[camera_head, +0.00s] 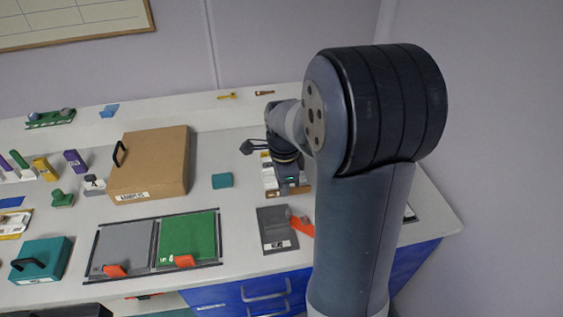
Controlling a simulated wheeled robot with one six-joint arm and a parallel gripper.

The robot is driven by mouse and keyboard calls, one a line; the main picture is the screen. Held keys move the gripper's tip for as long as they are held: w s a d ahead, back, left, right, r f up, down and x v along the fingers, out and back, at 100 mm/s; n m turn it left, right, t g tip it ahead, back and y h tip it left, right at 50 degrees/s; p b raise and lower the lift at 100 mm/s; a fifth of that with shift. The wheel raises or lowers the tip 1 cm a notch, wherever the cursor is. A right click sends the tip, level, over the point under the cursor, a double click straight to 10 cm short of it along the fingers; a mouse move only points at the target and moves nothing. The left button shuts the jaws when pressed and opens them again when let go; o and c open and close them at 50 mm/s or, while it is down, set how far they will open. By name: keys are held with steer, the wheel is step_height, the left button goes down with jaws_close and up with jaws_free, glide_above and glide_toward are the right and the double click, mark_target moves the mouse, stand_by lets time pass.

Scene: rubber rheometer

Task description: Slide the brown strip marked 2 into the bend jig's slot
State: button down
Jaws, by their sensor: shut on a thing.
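My gripper (288,178) points down over the back right of the bench, partly hidden by my own arm. It is shut on a brown strip (274,194), of which only a small part shows low at the jaws. The mark on the strip is too small to read. A small white and grey block (268,175) stands right beside the gripper, on its left; it may be the bend jig. Its slot cannot be made out, nor whether the strip touches it.
A large brown box (150,165) stands left of the gripper, with a small teal block (222,181) between. A dark grey plate (273,232) with an orange handle (301,226) lies in front. Grey (124,247) and green (188,236) panels lie front left. Two small tools lie along the back.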

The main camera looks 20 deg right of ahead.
steer(key=shift+s+a+f+p, duration=0.1)
steer(key=shift+s+a+p, duration=0.15)
steer(key=shift+s, duration=0.55)
steer(key=shift+s+a+p, duration=0.1)
steer(key=shift+s+a, duration=0.1)
steer(key=shift+s, duration=0.6)
steer(key=shift+f+b, duration=2.05)
steer(key=shift+f, duration=0.65)
steer(key=shift+f, duration=0.1)
steer(key=c, duration=1.5)
jaws_free()
step_height(320, 180, up, 11)
